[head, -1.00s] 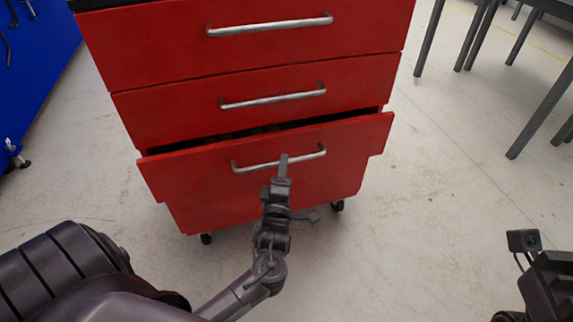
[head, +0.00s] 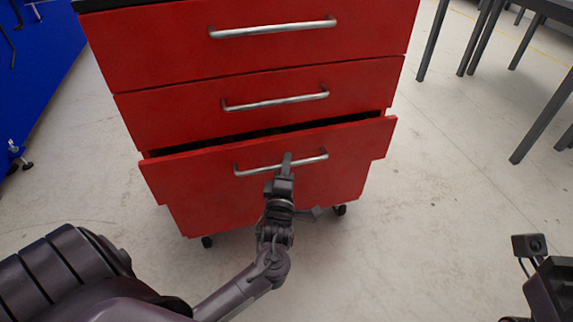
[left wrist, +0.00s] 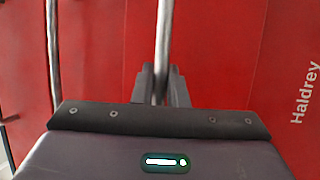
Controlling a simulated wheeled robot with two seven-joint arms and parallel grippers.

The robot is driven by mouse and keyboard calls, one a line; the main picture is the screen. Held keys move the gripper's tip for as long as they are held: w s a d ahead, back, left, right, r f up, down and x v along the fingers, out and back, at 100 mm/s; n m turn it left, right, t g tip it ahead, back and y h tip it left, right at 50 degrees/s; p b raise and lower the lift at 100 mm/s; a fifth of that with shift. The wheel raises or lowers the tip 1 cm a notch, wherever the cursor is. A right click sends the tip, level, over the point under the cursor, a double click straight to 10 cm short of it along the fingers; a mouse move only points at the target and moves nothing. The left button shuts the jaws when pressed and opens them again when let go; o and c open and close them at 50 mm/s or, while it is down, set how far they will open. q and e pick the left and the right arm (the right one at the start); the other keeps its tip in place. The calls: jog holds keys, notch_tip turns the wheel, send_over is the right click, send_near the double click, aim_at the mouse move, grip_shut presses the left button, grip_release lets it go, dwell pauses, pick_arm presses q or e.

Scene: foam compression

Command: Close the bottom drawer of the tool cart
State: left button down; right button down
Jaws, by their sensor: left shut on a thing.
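The red tool cart (head: 250,75) stands in front of me. Its bottom drawer (head: 200,178) sticks out a little, with a dark gap along its top edge; the two drawers above look flush. My left gripper (head: 286,162) is at the bottom drawer's silver handle (head: 250,171), near its middle. In the left wrist view, the gripper (left wrist: 160,85) is shut on the handle bar (left wrist: 164,35), with a finger on each side. At the lower right edge, a dark part of my right arm shows, but the right gripper's fingers are out of view.
A blue panel (head: 45,70) stands at the left. Dark grey table legs (head: 545,115) stand at the upper right. The pale floor (head: 430,200) around the cart is clear. Caster wheels (head: 340,209) show under the cart.

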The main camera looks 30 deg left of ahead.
pick_arm(q)
jog(key=w+a+b, duration=0.1)
jog(key=w+a, duration=0.1)
jog(key=a, duration=0.1)
jog(key=shift+w+a, duration=0.15)
jog(key=shift+w, duration=0.25)
jog(key=shift+a+r, duration=0.1)
jog(key=c, duration=1.5)
grip_release()
jog(key=shift+w, duration=0.1)
jog(key=shift+o, duration=0.2)
jog(key=p, duration=0.2)
send_near(282, 156)
jog(key=x, duration=0.3)
